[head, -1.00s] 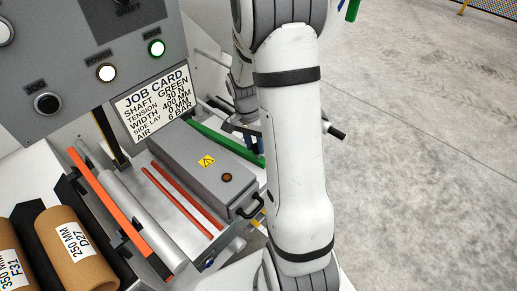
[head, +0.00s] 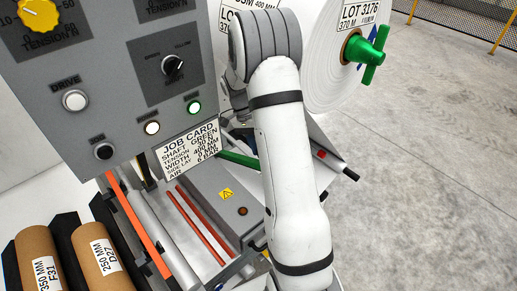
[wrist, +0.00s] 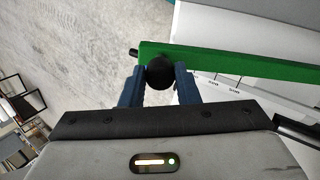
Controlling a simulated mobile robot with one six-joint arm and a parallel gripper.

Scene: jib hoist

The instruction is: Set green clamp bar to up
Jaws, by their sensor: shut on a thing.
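The green clamp bar (wrist: 230,60) runs across the upper right of the wrist view, and a black round knob (wrist: 159,72) is at its left end. My gripper (wrist: 159,88) has its two blue fingers on either side of this knob and is shut on it. In the head view, part of the green bar (head: 239,159) shows below the job card, left of my arm. My arm hides the rest of the bar there, and the gripper is hidden too.
A grey box (head: 222,207) with a yellow warning label lies beside red rods (head: 202,225). The control panel (head: 120,85) stands at left. A large white roll (head: 325,70) with a green shaft handle (head: 368,52) is at upper right. Open concrete floor is at right.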

